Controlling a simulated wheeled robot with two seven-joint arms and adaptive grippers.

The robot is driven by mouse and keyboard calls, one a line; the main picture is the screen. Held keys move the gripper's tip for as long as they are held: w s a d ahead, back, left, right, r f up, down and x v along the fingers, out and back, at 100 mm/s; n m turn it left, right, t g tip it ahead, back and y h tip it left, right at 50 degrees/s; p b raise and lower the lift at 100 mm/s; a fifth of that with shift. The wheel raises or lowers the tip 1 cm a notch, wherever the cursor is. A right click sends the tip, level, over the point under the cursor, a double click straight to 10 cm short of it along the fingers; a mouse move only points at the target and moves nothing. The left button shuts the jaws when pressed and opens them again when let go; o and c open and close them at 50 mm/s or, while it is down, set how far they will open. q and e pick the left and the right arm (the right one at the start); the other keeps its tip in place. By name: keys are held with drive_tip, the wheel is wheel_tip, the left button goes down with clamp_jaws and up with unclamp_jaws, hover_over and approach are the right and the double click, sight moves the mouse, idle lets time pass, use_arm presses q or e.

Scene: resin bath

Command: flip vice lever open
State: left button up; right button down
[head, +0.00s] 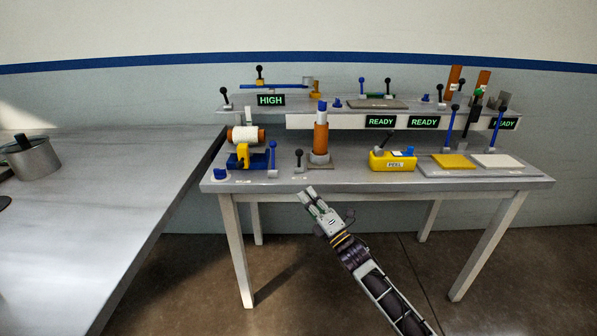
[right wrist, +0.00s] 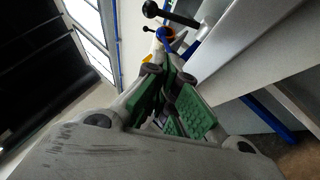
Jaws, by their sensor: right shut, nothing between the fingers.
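A yellow and blue clamp-like fixture (head: 243,157), which looks like the vice, holds a white roll (head: 246,134) at the left of the bench. A blue lever (head: 272,156) stands upright just right of it. A short black ball-topped lever (head: 299,159) stands further right; I cannot tell which lever is the vice's. My right gripper (head: 308,194) is shut and empty at the bench's front edge, below the black-topped lever and apart from it. Its green-padded fingers (right wrist: 175,95) show in the right wrist view, with a black ball-topped lever (right wrist: 152,9) beyond them. My left gripper is out of view.
An orange column with a blue top (head: 321,132) stands right of the short lever. A yellow box (head: 393,161) and flat pads (head: 453,161) lie further right. A raised shelf (head: 345,121) runs behind. A grey table (head: 100,200) fills the left.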

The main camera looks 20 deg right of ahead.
sight(299, 160)
drive_tip(key=shift+x, duration=2.7)
drive_tip(key=shift+w+a+r+b, duration=0.25)
drive_tip(key=shift+w+r+b, duration=0.1)
drive_tip(key=shift+w, duration=0.25)
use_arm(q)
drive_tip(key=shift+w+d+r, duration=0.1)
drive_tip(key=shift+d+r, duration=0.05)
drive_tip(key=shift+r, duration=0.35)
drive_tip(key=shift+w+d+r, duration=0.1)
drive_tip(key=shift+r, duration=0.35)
use_arm(e)
drive_tip(key=shift+w+d+r, duration=0.4)
drive_tip(key=shift+w+d, duration=0.05)
drive_tip(key=shift+w, duration=0.3)
drive_tip(key=shift+w+d+r, duration=0.45)
drive_tip(key=shift+w, duration=0.3)
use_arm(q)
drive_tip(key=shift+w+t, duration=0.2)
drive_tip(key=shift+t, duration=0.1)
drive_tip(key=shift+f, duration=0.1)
